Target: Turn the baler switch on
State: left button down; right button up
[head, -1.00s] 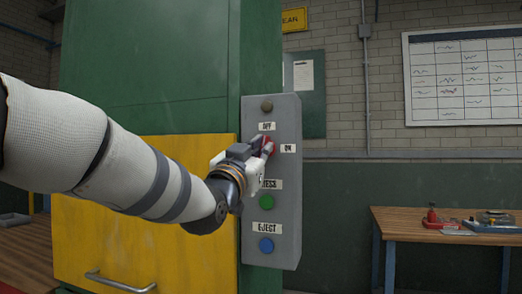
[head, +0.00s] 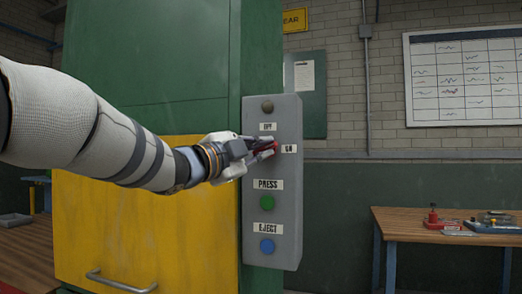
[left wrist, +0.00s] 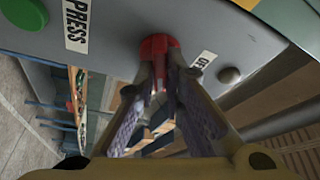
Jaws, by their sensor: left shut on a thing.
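The baler switch (head: 273,150) is a red knob on the grey control box, between the OFF label (head: 267,127) above it and the ON label (head: 289,149) to its right. My left gripper (head: 268,148) is shut on the switch and hides much of it in the head view. In the left wrist view the red switch (left wrist: 158,46) sits between the fingertips of my left gripper (left wrist: 160,75), with a red part running down between the fingers. My right gripper is not in view.
The grey control box (head: 287,190) also carries a green PRESS button (head: 267,202), a blue EJECT button (head: 267,246) and a dark round piece (head: 267,106) on top. The green baler with a yellow door (head: 150,235) stands left. A wooden bench (head: 400,222) stands right.

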pick_arm(q)
jog(key=m, duration=0.2)
jog(key=m+g, duration=0.1)
jog(key=m, duration=0.1)
jog(key=shift+m+g+y, duration=0.3)
jog(key=shift+y, duration=0.1)
dwell(0.4)
jog(key=c, duration=1.7)
grip_release()
jog(key=v, duration=0.7)
jog(key=shift+s+a, duration=0.15)
jog(key=shift+a, duration=0.1)
